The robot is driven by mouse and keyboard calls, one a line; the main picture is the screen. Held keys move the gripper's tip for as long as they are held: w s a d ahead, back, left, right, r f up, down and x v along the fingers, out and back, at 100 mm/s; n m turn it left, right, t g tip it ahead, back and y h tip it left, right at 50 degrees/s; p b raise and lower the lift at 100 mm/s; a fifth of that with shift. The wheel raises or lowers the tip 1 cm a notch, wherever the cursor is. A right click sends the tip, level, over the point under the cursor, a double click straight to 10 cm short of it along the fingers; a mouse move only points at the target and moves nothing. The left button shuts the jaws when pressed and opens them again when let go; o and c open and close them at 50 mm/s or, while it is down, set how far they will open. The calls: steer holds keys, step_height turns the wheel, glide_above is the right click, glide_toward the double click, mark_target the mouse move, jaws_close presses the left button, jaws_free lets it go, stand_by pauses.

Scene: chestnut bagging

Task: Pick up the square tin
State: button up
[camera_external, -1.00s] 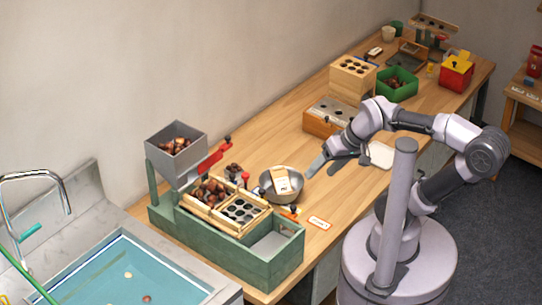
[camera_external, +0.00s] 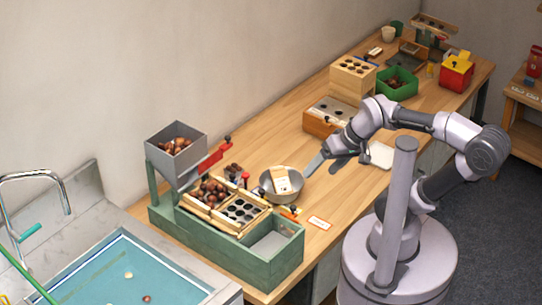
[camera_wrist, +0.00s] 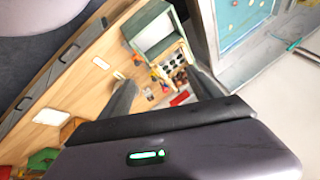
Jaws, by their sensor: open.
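My gripper (camera_external: 325,168) is above the workbench, to the right of a round metal bowl (camera_external: 291,199) with a card-like item in it. Its two fingers are apart and empty, and they also show in the wrist view (camera_wrist: 163,90). No thing is plainly labelled as the square tin. A red and yellow square box (camera_external: 456,76) stands at the far right of the bench, well away from my gripper. A grey square hopper (camera_external: 194,158) with chestnuts sits at the left on a green stand. I cannot tell which is the tin.
A green bench unit (camera_external: 245,262) with chestnut trays stands at the near left, beside a water-filled sink (camera_external: 125,275). Wooden boxes (camera_external: 345,100) and a green bin (camera_external: 410,90) stand behind my gripper. The bench between the bowl and the wooden boxes is mostly clear.

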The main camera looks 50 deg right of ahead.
mark_target(234, 171)
steer(key=w+d+f+h+p, duration=0.1)
steer(key=w+d+f, duration=0.15)
steer(key=w, duration=0.85)
steer(key=w+d+f+h+p, duration=0.15)
steer(key=w+d, duration=0.25)
steer(key=w, duration=0.6)
steer(key=w+d+f+n, duration=0.1)
steer(key=w+d+f, duration=0.25)
steer(key=f, duration=0.55)
steer(key=w+d+f+n+g+p, duration=0.15)
steer(key=w+f, duration=0.35)
steer(key=f, duration=0.5)
steer(key=w+d+f, duration=0.3)
steer(key=w+f, duration=0.2)
steer(key=f, duration=0.4)
steer(key=w+b, duration=0.1)
steer(key=w, duration=0.2)
steer(key=w+d, duration=0.1)
steer(key=w, duration=0.3)
steer(key=w+d+b, duration=0.1)
steer(key=w, duration=0.3)
steer(key=shift+f+b, duration=0.3)
steer(key=x, duration=0.3)
steer(key=shift+d+r+b, duration=0.1)
steer(key=shift+b, duration=0.3)
steer(key=shift+r, duration=0.1)
steer(key=c, duration=1.6)
